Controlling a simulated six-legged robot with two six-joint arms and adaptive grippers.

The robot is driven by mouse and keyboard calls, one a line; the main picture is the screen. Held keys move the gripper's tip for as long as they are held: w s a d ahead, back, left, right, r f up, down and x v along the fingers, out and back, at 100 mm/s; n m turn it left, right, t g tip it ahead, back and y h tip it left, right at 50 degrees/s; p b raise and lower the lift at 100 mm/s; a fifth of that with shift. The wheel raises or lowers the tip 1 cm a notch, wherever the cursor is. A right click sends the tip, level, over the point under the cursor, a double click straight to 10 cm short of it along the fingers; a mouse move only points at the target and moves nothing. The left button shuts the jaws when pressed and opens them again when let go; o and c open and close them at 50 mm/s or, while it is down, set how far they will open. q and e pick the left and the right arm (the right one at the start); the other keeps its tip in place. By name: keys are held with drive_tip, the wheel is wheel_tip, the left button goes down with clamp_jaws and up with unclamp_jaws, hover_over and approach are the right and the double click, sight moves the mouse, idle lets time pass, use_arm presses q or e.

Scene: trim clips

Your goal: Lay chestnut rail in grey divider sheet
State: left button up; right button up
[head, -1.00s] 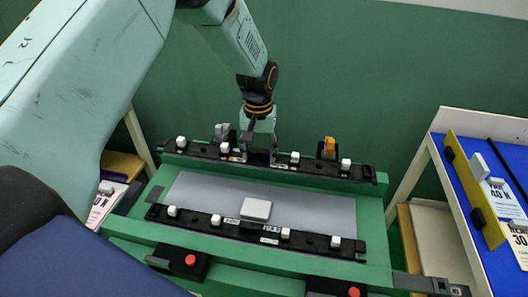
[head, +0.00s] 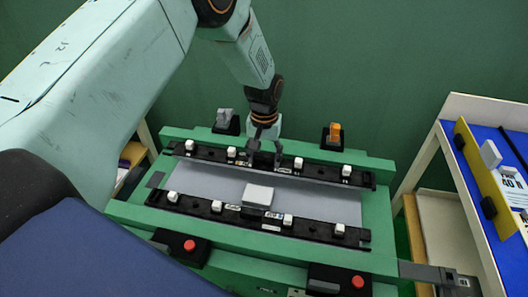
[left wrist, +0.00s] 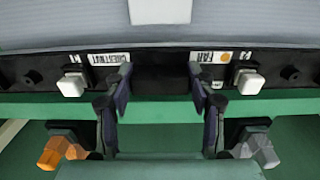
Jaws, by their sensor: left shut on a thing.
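The chestnut rail (head: 318,172) is a long black bar with white knobs along it. It spans the far side of the grey divider sheet (head: 325,203), roughly parallel to its edge. My left gripper (head: 265,158) is shut on the rail's middle from above. In the left wrist view the two fingers (left wrist: 160,88) straddle the bar's dark centre, between an upside-down CHESTNUT label (left wrist: 104,58) and a FAR label (left wrist: 205,57). Whether the rail touches the sheet or hovers just above it, I cannot tell. My right gripper is not in view.
A similar black rail (head: 318,229) lies along the sheet's near side, with a white block (head: 258,194) beside it. The green fixture (head: 120,212) carries red buttons in front and grey (head: 224,119) and orange (head: 334,133) clips behind. A blue-topped shelf (head: 507,215) stands at right.

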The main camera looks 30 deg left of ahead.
use_arm(q)
wheel_tip(320, 180, down, 4)
drive_tip(key=shift+r+b, duration=0.1)
drive_tip(key=shift+b, duration=0.8)
drive_tip(key=shift+f+b, duration=0.3)
drive_tip(key=shift+f, duration=0.25)
drive_tip(key=shift+s+a+f, duration=0.1)
drive_tip(key=shift+f, duration=0.05)
drive_tip(key=o, duration=1.6)
drive_tip(key=shift+o, duration=0.2)
drive_tip(key=shift+f, duration=0.1)
